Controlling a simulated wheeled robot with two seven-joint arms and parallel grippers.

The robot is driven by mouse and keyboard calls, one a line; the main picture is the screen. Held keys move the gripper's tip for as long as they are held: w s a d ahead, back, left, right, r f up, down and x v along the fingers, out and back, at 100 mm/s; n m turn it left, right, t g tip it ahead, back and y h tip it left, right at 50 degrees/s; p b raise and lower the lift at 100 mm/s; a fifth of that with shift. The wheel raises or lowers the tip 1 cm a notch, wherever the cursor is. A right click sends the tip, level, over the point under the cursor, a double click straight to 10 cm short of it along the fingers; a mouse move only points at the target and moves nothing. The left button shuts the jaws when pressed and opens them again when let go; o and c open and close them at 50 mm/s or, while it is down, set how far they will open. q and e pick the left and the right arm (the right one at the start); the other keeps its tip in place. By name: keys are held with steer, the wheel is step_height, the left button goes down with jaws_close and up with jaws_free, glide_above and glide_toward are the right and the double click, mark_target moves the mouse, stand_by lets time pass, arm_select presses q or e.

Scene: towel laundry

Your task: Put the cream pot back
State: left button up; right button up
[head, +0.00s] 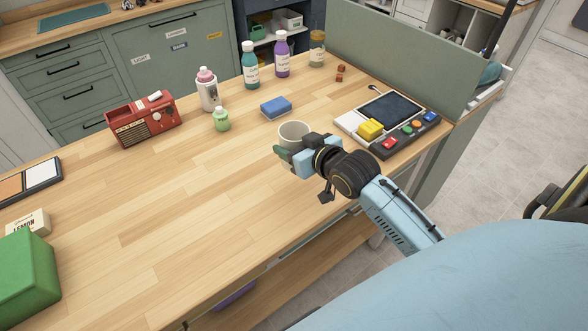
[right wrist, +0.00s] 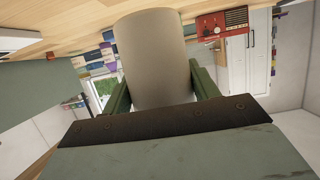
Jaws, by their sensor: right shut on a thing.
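The cream pot (head: 293,131) is at the right part of the wooden worktop in the head view, its open rim facing up. My right gripper (head: 287,151) is shut on it, coming from the front right. In the right wrist view the pot (right wrist: 152,58) fills the space between the two green fingers of the gripper (right wrist: 155,90). Whether the pot's base touches the worktop is hidden by the gripper. My left gripper is not in view.
A button console (head: 390,122) lies to the right, a red radio (head: 144,121) to the left. The worktop's front middle (head: 180,200) is clear.

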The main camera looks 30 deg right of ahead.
step_height(320, 180, down, 7)
steer(key=shift+f+b, duration=0.1)
steer(key=shift+b, duration=0.3)
steer(key=shift+f, duration=0.1)
steer(key=o, duration=1.2)
steer(key=shift+c, duration=0.2)
steer(key=v, duration=1.2)
steer(key=shift+r+p, duration=0.2)
steer(key=shift+p, duration=0.2)
